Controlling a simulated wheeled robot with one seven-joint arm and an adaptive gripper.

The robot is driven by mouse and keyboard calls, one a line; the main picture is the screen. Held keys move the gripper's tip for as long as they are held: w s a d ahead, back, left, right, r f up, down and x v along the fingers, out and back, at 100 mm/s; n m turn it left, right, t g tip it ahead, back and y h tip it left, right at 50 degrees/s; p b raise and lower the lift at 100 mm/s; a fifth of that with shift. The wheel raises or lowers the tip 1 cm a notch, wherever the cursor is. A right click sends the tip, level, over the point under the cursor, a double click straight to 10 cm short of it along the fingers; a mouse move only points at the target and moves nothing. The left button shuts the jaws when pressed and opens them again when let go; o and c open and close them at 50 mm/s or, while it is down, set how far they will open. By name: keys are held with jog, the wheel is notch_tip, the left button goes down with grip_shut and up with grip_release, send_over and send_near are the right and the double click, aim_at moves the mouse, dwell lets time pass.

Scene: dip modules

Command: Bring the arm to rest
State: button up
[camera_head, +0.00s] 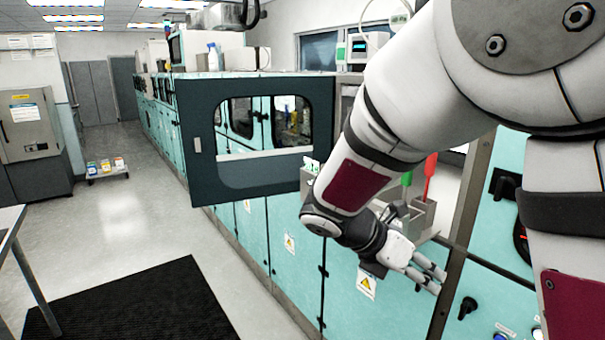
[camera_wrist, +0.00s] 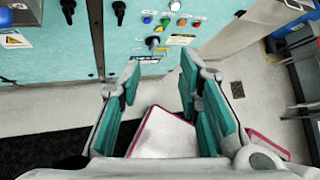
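My gripper (camera_head: 436,279) is at the lower right of the head view, in front of the teal cabinet fronts (camera_head: 343,262). My arm comes in from the upper right, bends down to the left, and the fingers point to the right. In the wrist view my gripper (camera_wrist: 160,82) shows two green-padded fingers spread apart with nothing between them. The fingers face a teal panel with coloured buttons (camera_wrist: 164,20) and appear clear of it.
A dark-framed window door (camera_head: 255,172) stands open left of my arm. A grey holder (camera_head: 425,213) with red and green handled tools is behind my wrist. A black mat (camera_head: 150,305) lies on the floor. A low cart (camera_head: 108,171) with bottles stands further back. The aisle is open.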

jog(key=s+a+r+m+t+y, duration=0.1)
jog(key=s+r+m+y, duration=0.3)
jog(key=s+m, duration=0.5)
jog(key=s+a+r+m+t+y, duration=0.1)
jog(key=s+r+m+t+y, duration=0.2)
jog(key=s+m, duration=0.7)
notch_tip(320, 180, up, 3)
jog(key=m+y, duration=0.2)
jog(key=m, duration=0.3)
jog(key=shift+a+f+m+y, duration=0.2)
jog(key=shift+a+m+y, duration=0.1)
jog(key=shift+m+y, duration=0.1)
